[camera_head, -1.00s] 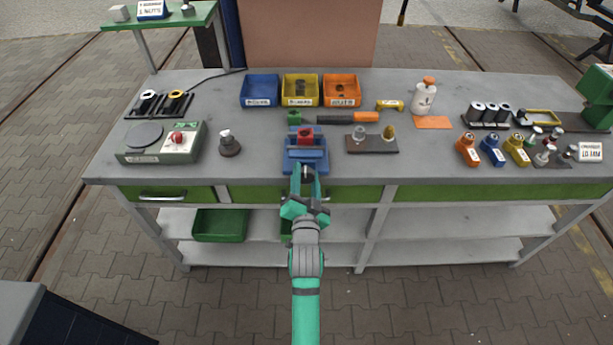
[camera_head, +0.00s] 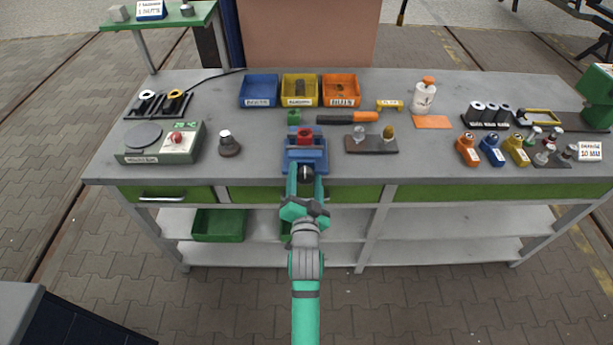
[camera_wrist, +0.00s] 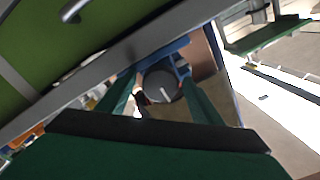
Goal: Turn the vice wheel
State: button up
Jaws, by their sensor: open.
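The blue vice (camera_head: 305,156) stands at the front edge of the grey workbench, with a red piece (camera_head: 305,136) at its top. Its dark round wheel (camera_head: 306,174) faces me at the bench front. In the wrist view the wheel (camera_wrist: 160,86) shows as a dark disc with a pale line on it. My gripper (camera_head: 306,180) is open, with its two green fingers on either side of the wheel. In the wrist view the fingertips (camera_wrist: 160,84) flank the disc. I cannot tell whether they touch it.
Blue, yellow and orange bins (camera_head: 300,102) stand behind the vice. Green drawers (camera_head: 340,193) lie below the bench edge.

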jog(key=s, duration=1)
jog(key=shift+w+r+n, duration=0.1)
jog(key=shift+w+n, duration=2.15)
jog(key=shift+n, duration=0.35)
jog(key=shift+w+r+n, duration=0.1)
jog(key=shift+w+n, duration=2.1)
jog(key=shift+n, duration=0.4)
jog(key=c, duration=1.1)
